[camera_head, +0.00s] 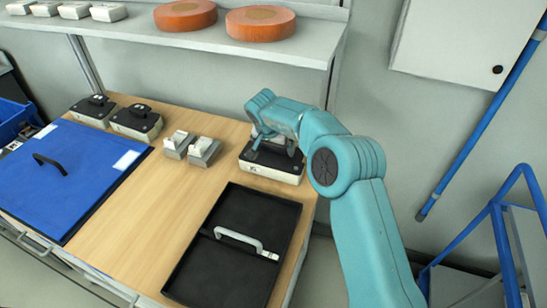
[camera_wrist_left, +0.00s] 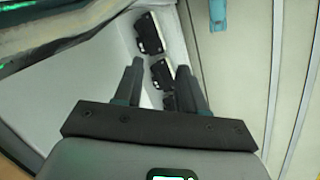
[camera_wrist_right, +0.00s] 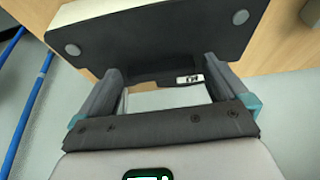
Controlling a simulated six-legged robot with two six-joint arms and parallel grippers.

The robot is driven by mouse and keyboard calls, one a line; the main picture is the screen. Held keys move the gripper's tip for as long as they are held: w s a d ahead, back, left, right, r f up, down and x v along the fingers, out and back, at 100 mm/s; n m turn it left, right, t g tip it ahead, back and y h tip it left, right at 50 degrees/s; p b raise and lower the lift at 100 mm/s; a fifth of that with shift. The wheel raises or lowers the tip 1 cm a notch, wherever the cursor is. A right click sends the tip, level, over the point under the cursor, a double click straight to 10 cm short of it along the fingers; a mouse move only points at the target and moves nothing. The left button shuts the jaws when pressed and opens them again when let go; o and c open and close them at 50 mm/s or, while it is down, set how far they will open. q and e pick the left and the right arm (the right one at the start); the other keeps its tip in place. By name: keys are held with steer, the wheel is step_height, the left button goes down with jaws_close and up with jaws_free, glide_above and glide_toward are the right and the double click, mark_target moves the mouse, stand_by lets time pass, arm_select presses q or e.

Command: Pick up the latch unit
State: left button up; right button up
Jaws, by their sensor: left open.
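A white box with a black top and black handle (camera_head: 270,176) stands at the table's right back edge; I take it for the latch unit. My right gripper (camera_head: 273,140) is over it, pointing down. In the right wrist view its fingers (camera_wrist_right: 163,76) are spread wide, one on each side of the black handle, which bears a small white label (camera_wrist_right: 190,79). Whether they touch it I cannot tell. My left gripper (camera_wrist_left: 160,68) is open and empty in the left wrist view and does not show in the head view.
Two similar black-topped boxes (camera_head: 136,123) stand at the back left. Two small grey-and-white units (camera_head: 204,151) are left of the box. A black tray (camera_head: 186,278) with a grey handle and a blue panel (camera_head: 75,170) lie in front. A shelf (camera_head: 220,42) overhangs the back.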

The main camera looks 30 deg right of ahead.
steer(key=shift+r, duration=0.1)
steer(key=c, duration=1.4)
steer(key=shift+r, duration=0.1)
